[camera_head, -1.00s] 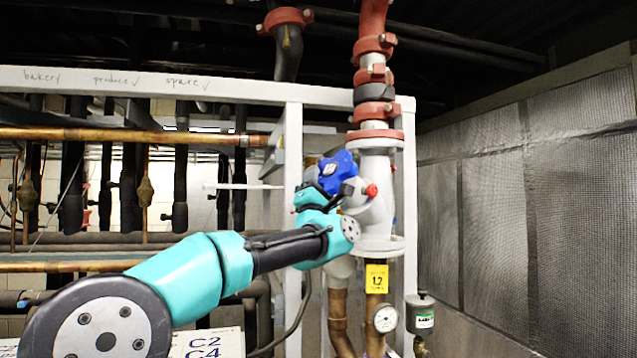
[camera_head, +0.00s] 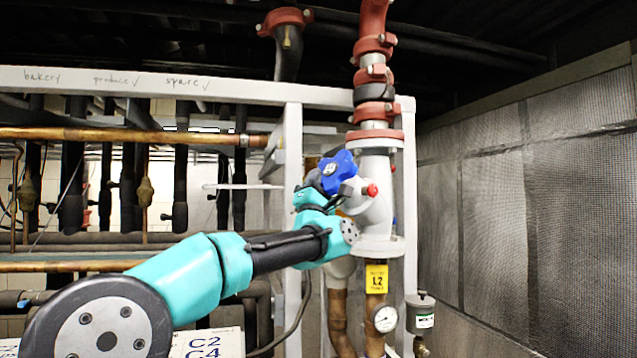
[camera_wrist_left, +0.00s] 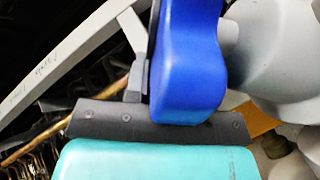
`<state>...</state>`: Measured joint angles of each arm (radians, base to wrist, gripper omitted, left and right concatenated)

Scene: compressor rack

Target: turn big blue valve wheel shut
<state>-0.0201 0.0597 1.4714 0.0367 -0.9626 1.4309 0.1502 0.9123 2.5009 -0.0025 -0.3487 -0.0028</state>
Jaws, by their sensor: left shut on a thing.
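The big blue valve wheel (camera_head: 338,172) sits on the grey valve body (camera_head: 374,205) in the white and red pipe run. My left gripper (camera_head: 320,188) is at the wheel, mostly hidden behind my own wrist in the head view. In the left wrist view the blue wheel (camera_wrist_left: 187,65) fills the middle, right at the dark gripper (camera_wrist_left: 150,100). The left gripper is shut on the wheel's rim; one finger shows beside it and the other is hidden. My right gripper is not in view.
A red cap (camera_head: 372,190) sticks out of the valve body close to the wheel. A white frame post (camera_head: 293,150) stands just left of it. A yellow tag (camera_head: 376,279) and a gauge (camera_head: 386,318) hang below. A mesh wall (camera_head: 530,190) stands to the right.

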